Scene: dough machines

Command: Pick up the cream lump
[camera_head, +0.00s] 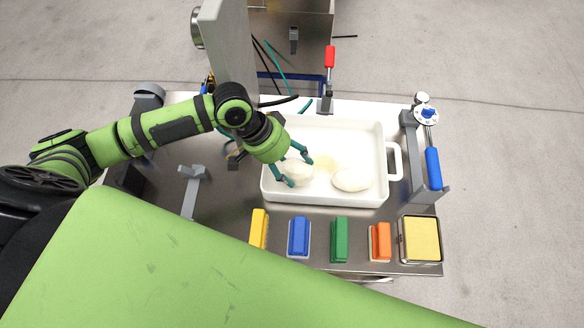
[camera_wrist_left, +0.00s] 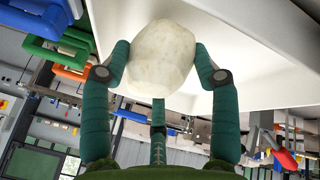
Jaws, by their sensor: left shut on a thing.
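Two cream lumps show in the head view. One cream lump (camera_head: 297,172) is at the left side of the white tray (camera_head: 340,124), between the fingers of my left gripper (camera_head: 300,171). My left gripper is shut on this lump. In the left wrist view, the lump (camera_wrist_left: 160,58) fills the space between the green fingers of the left gripper (camera_wrist_left: 160,75). Whether it is clear of the tray floor I cannot tell. A second cream lump (camera_head: 351,180) lies in the tray to the right. My right gripper is not in view.
Yellow (camera_head: 259,228), blue (camera_head: 298,236), green (camera_head: 339,239) and orange (camera_head: 381,241) handled blocks stand in front of the tray, beside a yellow pad (camera_head: 421,238). A grey stand with a blue handle (camera_head: 433,168) is at the right. A red-handled clamp (camera_head: 329,60) is behind.

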